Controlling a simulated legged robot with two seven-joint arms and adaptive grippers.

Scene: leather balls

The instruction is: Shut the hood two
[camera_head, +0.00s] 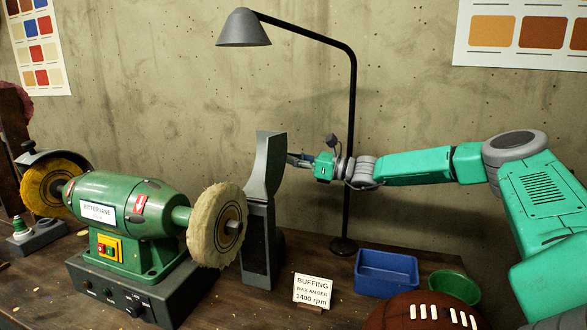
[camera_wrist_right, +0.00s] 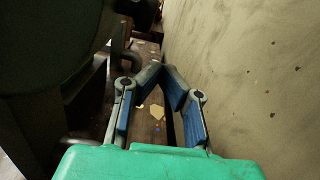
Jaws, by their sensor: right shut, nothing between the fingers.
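The green bench buffer (camera_head: 130,215) has a wheel at each end. At its right wheel (camera_head: 217,225), a grey hood (camera_head: 268,165) stands upright on a dark post, tilted clear of the wheel. My right gripper (camera_head: 297,160) is just right of this hood; its tips are partly hidden at the hood's edge, and I cannot tell whether they touch it. In the right wrist view the fingers (camera_wrist_right: 172,72) come together at the tips with nothing between them. A dark rounded shape fills the left of that view. My left gripper is not in view.
A dark hood (camera_head: 40,157) sits over the left yellow wheel (camera_head: 52,187). A black lamp pole (camera_head: 350,130) stands behind my right forearm. A blue bin (camera_head: 386,273), a green bowl (camera_head: 454,286), a leather ball (camera_head: 420,312) and a buffing sign (camera_head: 312,290) are at the front right.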

